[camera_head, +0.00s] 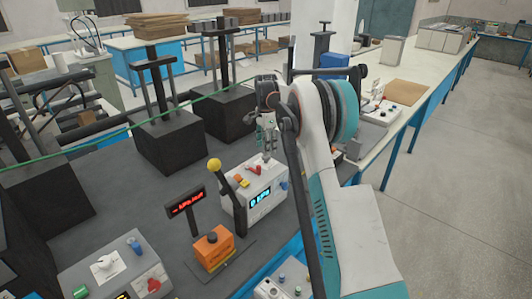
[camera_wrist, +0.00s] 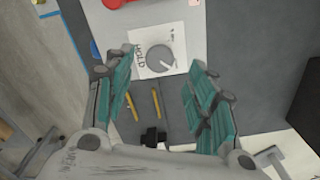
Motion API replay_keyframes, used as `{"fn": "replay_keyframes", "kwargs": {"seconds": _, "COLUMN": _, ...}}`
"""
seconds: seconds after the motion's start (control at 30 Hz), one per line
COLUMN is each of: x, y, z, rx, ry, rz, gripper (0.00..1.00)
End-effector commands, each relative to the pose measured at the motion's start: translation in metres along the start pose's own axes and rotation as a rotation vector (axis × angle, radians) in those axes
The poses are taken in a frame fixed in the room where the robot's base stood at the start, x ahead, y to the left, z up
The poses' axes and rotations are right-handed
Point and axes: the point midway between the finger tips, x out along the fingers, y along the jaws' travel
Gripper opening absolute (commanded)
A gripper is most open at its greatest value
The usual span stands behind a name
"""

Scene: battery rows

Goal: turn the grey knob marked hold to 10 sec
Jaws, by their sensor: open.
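The round grey knob (camera_wrist: 160,57) shows in the wrist view on a white label (camera_wrist: 143,67) marked HOLD. Its pale pointer mark lies toward the lower right in the picture. Other label marks are too small to read. My gripper (camera_wrist: 162,60) is open, with teal-padded fingers on either side of the knob in the picture; no contact is visible. In the head view my gripper (camera_head: 266,148) hangs over the back of a light grey control box (camera_head: 240,212) with a lit blue display (camera_head: 260,198). The grey knob cannot be made out there.
The box also carries a red knob (camera_head: 256,170) and an orange-yellow button (camera_head: 241,181). A yellow-balled lever (camera_head: 214,165), a red-lit sign (camera_head: 186,203) and an orange box (camera_head: 214,250) stand to its left. Another control panel (camera_head: 80,270) is at front left. Black blocks (camera_head: 168,143) stand behind.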

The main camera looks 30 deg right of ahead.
Motion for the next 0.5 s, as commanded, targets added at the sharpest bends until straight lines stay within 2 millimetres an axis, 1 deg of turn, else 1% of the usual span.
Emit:
{"fn": "replay_keyframes", "kwargs": {"seconds": 0.03, "x": -0.012, "y": 0.000, "z": 0.000, "rx": 0.000, "ry": 0.000, "rz": 0.000, "gripper": 0.51}}
{"fn": "replay_keyframes", "kwargs": {"seconds": 0.2, "x": -0.045, "y": 0.000, "z": 0.000, "rx": 0.000, "ry": 0.000, "rz": 0.000, "gripper": 0.51}}
{"fn": "replay_keyframes", "kwargs": {"seconds": 0.33, "x": -0.063, "y": 0.000, "z": 0.000, "rx": 0.000, "ry": 0.000, "rz": 0.000, "gripper": 0.51}}
{"fn": "replay_keyframes", "kwargs": {"seconds": 0.5, "x": -0.075, "y": 0.000, "z": 0.000, "rx": 0.000, "ry": 0.000, "rz": 0.000, "gripper": 0.51}}
